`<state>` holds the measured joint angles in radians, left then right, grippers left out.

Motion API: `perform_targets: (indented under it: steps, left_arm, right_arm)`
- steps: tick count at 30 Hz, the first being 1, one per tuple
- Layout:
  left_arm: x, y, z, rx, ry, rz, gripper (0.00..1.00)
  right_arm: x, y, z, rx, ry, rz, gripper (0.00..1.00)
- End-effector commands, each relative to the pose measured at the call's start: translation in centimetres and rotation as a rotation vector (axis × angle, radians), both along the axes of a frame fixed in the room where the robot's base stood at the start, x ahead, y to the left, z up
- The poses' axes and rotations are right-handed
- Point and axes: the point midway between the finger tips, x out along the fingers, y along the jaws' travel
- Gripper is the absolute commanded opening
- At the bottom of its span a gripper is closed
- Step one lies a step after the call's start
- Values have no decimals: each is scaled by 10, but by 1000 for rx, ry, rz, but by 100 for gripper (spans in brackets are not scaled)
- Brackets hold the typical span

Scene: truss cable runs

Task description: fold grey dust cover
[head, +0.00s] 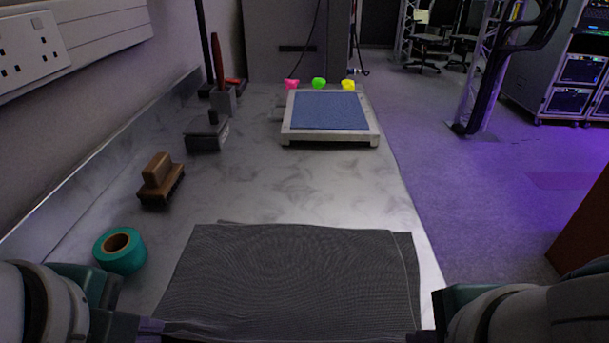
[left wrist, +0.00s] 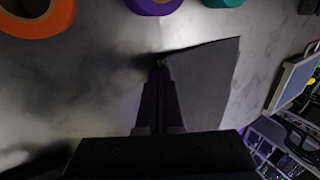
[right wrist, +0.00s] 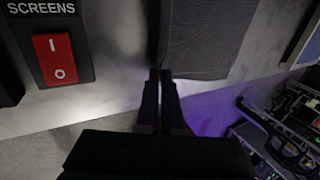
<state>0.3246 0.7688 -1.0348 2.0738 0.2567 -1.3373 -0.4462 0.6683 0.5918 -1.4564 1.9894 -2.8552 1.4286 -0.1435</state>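The grey dust cover (head: 300,275) lies on the near part of the metal bench, with offset layered edges at its far and right sides. My left gripper (head: 152,326) is at its near left corner. In the left wrist view the left fingers (left wrist: 159,64) are together at a corner of the cover (left wrist: 200,85), apparently pinching it. My right gripper (head: 418,336) is at the near right corner, mostly out of the head view. In the right wrist view the right fingers (right wrist: 160,74) are together on a corner of the cover (right wrist: 205,35).
A teal tape roll (head: 120,250), a brown brush (head: 160,180) and a dark block (head: 206,133) stand along the left. A blue-topped tray (head: 330,112) is at the back. A red switch (right wrist: 55,58) shows in the right wrist view. The bench middle is clear.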

Motion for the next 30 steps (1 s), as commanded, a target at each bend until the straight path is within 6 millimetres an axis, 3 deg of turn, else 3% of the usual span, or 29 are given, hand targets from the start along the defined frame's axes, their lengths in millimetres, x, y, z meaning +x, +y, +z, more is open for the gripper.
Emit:
perform_targets:
  steps: [8,22,26,30]
  left_arm:
    - [0,0,-1,1,-4,0,0]
    - [0,0,-1,1,-3,0,54]
    - [0,0,4,0,-4,0,55]
    - [-3,0,27,-1,-6,0,55]
  right_arm:
    - [0,0,-1,0,-3,0,0]
    - [0,0,-1,0,-3,0,54]
    - [-1,1,5,3,-4,1,55]
    - [-3,1,27,3,-6,3,55]
